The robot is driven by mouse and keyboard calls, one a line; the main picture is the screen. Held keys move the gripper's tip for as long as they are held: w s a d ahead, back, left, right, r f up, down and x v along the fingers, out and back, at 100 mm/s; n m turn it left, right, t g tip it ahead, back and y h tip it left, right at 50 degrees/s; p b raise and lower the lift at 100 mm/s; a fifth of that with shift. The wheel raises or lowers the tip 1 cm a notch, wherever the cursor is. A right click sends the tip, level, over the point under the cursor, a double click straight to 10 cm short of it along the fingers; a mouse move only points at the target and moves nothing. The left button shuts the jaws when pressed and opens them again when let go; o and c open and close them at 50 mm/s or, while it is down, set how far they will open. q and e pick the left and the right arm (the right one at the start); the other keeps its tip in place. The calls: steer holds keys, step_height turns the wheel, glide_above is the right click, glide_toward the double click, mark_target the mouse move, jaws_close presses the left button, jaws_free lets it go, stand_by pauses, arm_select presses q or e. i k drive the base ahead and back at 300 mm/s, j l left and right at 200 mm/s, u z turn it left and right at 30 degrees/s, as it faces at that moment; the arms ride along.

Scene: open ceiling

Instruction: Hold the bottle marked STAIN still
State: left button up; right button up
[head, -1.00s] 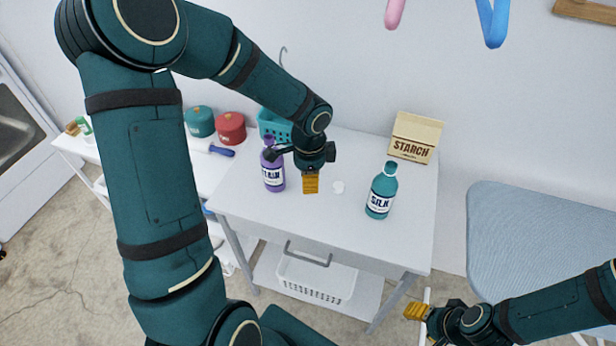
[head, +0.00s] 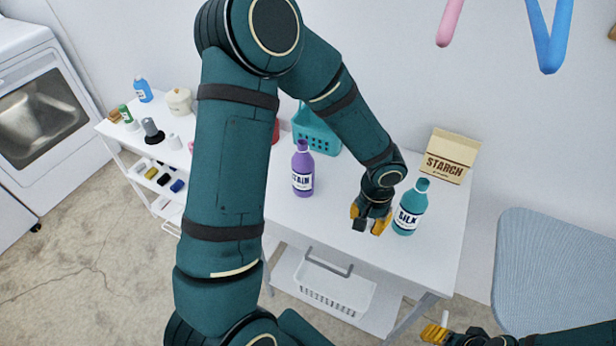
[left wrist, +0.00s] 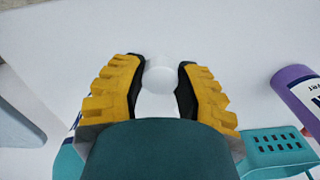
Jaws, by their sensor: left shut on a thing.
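The purple bottle marked STAIN (head: 303,172) stands upright on the white table, with no gripper touching it. Its side also shows at the right of the left wrist view (left wrist: 301,97). My left gripper (head: 371,219) is low over the table, right of that bottle and beside the teal bottle marked SILK (head: 409,210). Its yellow fingers are shut on a small round white thing (left wrist: 160,76), which the fingers hide in the head view. My right gripper (head: 434,333) is at the bottom edge, partly cut off; its opening is unclear.
A STARCH box (head: 450,157) stands at the table's back right. A teal basket (head: 316,134) is behind the STAIN bottle. A white basket (head: 335,288) sits on the lower shelf. A blue ironing board (head: 555,270) is at the right. The table front is clear.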

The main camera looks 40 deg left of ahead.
mark_target(303, 164)
steer(key=k, duration=0.65)
steer(key=u, duration=1.65)
steer(key=l, duration=0.45)
steer(key=k+l, duration=0.1)
steer(key=l, duration=0.35)
